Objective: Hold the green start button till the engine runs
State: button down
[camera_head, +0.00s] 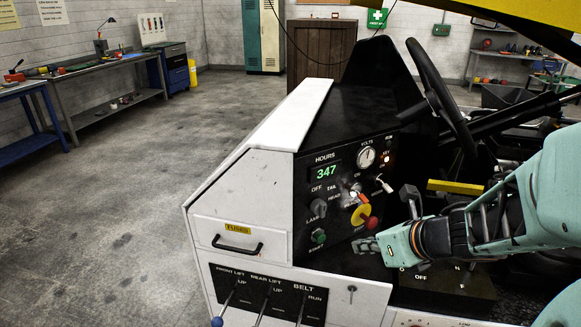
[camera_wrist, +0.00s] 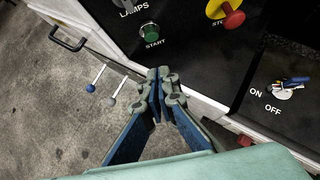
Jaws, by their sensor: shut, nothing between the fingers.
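The green start button (camera_head: 318,236) sits low on the black control panel, above the label START. It also shows in the wrist view (camera_wrist: 149,31), just beyond my fingertips. My gripper (camera_head: 368,245) is shut and empty, to the right of the button in the head view. In the wrist view my gripper (camera_wrist: 158,76) has its fingertips together below the button, with a gap between them.
A red stop knob on a yellow plate (camera_head: 371,222) is right of the start button. A volts gauge (camera_head: 366,157) and an hours display (camera_head: 325,172) reading 347 are above. Lift and belt levers (camera_head: 266,305) stand out below. A steering wheel (camera_head: 440,95) is at the upper right.

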aim_at(321, 242)
jog(key=shift+s+a+f+n, duration=0.25)
jog(key=shift+s+n, duration=0.1)
jog(key=shift+n, duration=0.05)
jog(key=shift+w+f, duration=0.1)
jog(key=b+x, duration=0.3)
jog(key=x, duration=0.7)
jog(key=shift+a+f, duration=0.1)
jog(key=shift+f, duration=0.1)
jog(key=shift+w+a+r+p, duration=0.15)
jog(key=shift+w+a, duration=0.15)
jog(key=shift+w, duration=0.2)
jog(key=shift+w+a+r+p, duration=0.15)
jog(key=shift+w+a, duration=0.1)
jog(key=shift+w, duration=0.25)
jog(key=shift+w+a, duration=0.3)
jog(key=shift+w, duration=0.3)
jog(key=shift+w+f, duration=0.1)
